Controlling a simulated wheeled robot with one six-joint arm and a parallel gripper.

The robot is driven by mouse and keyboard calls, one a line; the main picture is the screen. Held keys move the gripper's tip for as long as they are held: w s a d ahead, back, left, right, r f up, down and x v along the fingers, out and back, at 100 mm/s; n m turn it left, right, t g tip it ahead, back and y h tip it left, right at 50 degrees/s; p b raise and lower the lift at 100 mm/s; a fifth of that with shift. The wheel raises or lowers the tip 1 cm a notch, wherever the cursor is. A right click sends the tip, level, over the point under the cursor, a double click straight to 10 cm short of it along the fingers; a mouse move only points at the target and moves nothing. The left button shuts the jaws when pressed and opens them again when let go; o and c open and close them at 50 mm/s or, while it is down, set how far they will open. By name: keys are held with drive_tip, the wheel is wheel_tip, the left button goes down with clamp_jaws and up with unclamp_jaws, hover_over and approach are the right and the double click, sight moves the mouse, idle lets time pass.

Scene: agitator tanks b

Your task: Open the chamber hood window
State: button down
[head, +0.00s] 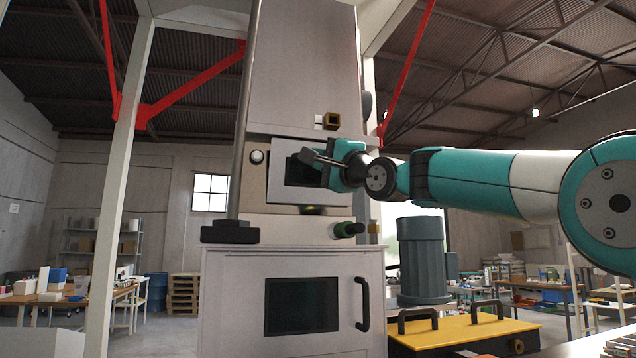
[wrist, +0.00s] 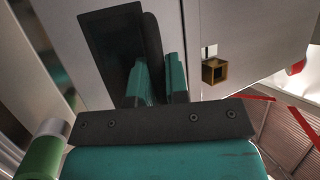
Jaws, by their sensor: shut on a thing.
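The chamber hood window (head: 284,190) is a pale panel with a dark pane, on the front of the tall machine in the head view. In the wrist view its dark pane (wrist: 118,45) lies just beyond my fingers, at left. My gripper (head: 335,168) is at the right part of this panel. In the wrist view the two teal fingers of my gripper (wrist: 163,78) are close together against the panel. I cannot tell whether the window stands ajar.
A lower cabinet door (head: 235,300) with a dark pane and black handle (head: 362,304) is below. A grey motor (head: 422,260) and yellow cover (head: 465,331) stand at right.

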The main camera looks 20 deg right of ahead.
drive_tip(key=shift+s+f+n+t+y+b, duration=0.5)
drive_tip(key=shift+s+f+b, duration=0.5)
drive_tip(key=shift+b, duration=1.15)
drive_tip(key=shift+s+f+n+t+y+b, duration=0.3)
drive_tip(key=shift+s+f+n+y+b, duration=0.65)
drive_tip(key=shift+b, duration=1.2)
drive_tip(key=shift+w+f+m, duration=0.2)
drive_tip(key=shift+w+m, duration=0.05)
drive_tip(key=shift+m, duration=0.1)
drive_tip(key=c, duration=1.1)
unclamp_jaws()
drive_tip(key=shift+c, duration=0.2)
drive_tip(key=b+v, duration=0.9)
drive_tip(key=v, duration=0.8)
drive_tip(key=shift+s, duration=0.3)
drive_tip(key=shift+d, duration=0.1)
